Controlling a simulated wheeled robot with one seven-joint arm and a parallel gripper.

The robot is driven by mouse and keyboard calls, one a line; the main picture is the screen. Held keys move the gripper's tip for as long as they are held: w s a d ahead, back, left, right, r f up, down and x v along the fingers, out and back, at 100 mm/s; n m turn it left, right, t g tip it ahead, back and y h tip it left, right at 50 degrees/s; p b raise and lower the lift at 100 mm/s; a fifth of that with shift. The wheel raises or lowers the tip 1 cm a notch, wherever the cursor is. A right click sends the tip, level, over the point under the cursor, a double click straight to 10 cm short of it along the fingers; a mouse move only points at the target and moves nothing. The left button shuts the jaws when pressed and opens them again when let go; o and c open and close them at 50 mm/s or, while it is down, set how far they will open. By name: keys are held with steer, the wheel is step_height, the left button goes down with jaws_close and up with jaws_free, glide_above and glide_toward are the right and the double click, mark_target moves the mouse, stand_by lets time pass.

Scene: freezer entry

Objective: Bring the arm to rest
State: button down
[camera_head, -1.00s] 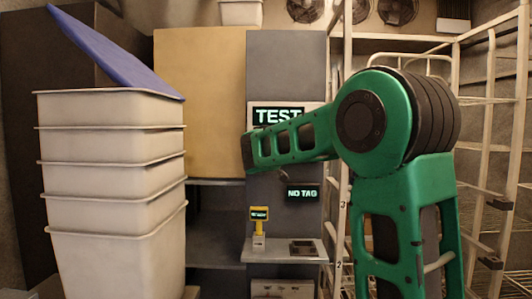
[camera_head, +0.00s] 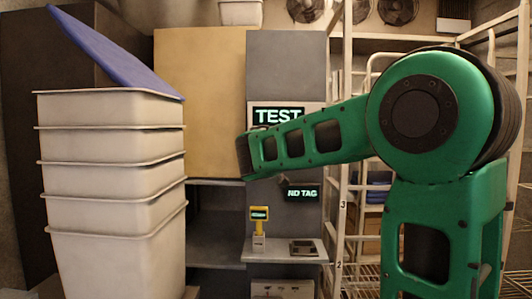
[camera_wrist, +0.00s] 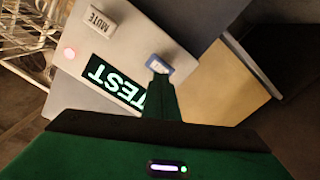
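My green arm fills the right of the head view. Its big round joint stands at the right, and a slotted link runs left from it across the front of the grey panel, with its dark end by the yellow-tan panel. My gripper (camera_wrist: 160,75) shows in the wrist view only as a narrow green tapered piece rising from a green body with a black strip. Its tip overlaps a panel with a TEST display. I cannot make out two separate fingers or anything held. In the head view the gripper is hidden or too small to tell.
Stacked white bins (camera_head: 110,190) with a blue lid (camera_head: 115,50) stand left. A grey panel (camera_head: 285,75) bears TEST (camera_head: 278,115) and NO TAG (camera_head: 302,193) displays. A yellow device (camera_head: 259,220) sits on a small ledge (camera_head: 283,252). White racks (camera_head: 340,120) stand behind my arm.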

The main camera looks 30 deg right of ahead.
steer(key=shift+s+a, duration=0.25)
steer(key=shift+s, duration=0.05)
stand_by(0.4)
steer(key=s+d+f+m+g+y, duration=0.35)
steer(key=s+f+g, duration=0.45)
steer(key=s+f, duration=1.2)
steer(key=s+a+f+g+y, duration=0.2)
steer(key=s+f, duration=0.3)
steer(key=s, duration=0.3)
steer(key=s+a+f+m+g+y, duration=0.1)
steer(key=s+a+f, duration=0.3)
steer(key=s, duration=0.4)
steer(key=s+a+f+m+g+y, duration=0.1)
steer(key=s+a+f+g+y, duration=0.2)
steer(key=s+f, duration=0.3)
steer(key=s+a+g, duration=0.1)
steer(key=s, duration=0.1)
steer(key=shift+s+f+y, duration=0.25)
steer(key=shift+s+y, duration=0.05)
steer(key=shift+y, duration=0.05)
